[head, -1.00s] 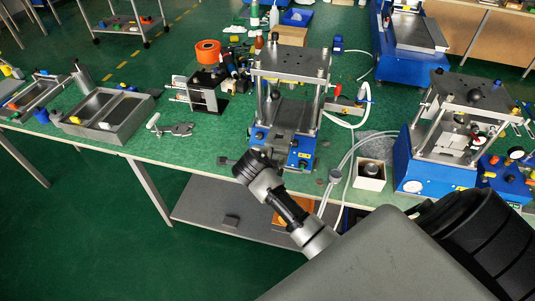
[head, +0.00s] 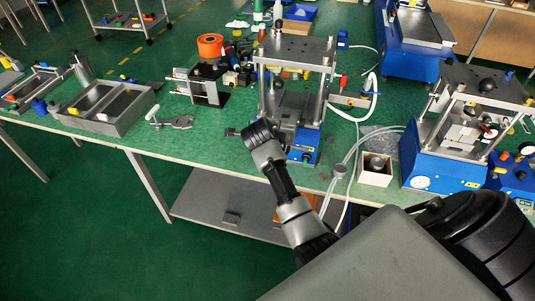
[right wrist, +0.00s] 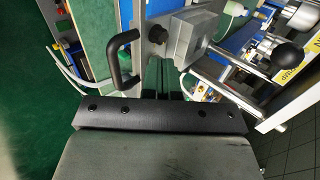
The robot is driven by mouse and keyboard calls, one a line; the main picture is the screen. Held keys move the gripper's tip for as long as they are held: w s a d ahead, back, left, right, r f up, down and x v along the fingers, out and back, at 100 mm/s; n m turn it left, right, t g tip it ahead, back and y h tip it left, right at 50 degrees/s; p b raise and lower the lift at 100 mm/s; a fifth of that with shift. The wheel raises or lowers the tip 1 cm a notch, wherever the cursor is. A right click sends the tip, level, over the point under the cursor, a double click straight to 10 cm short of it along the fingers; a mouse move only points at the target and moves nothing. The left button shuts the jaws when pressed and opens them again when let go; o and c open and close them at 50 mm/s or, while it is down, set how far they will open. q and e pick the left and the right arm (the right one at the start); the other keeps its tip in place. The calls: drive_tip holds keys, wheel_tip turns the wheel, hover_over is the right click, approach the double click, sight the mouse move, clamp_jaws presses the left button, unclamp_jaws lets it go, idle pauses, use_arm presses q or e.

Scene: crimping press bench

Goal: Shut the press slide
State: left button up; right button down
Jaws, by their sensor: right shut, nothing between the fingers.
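The press (head: 296,50) stands at the bench's front edge, with a steel top plate, pillars and a blue base (head: 304,148). Its grey slide (head: 288,122) sits low between the front pillars; how far in it is, I cannot tell. My right gripper (right wrist: 163,92) is shut and empty, close at the slide's front. Contact is hidden by my wrist. My left gripper is out of view.
A second blue press (head: 480,95) stands to the right, with a small open box (head: 376,172) and loose hoses between. Left are a clamp (head: 170,120), a black fixture (head: 205,84) and a grey two-part tray (head: 108,105). The bench front between tray and press is mostly clear.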

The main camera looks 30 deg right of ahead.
sight(283, 111)
drive_tip(key=w+d+b, duration=0.2)
drive_tip(key=d, duration=0.1)
drive_tip(key=w+d+b, duration=0.2)
drive_tip(key=w+d, duration=0.1)
drive_tip(key=w+d+b, duration=0.2)
drive_tip(key=w+d, duration=0.1)
drive_tip(key=shift+d+f+b, duration=0.15)
drive_tip(key=shift+b, duration=0.2)
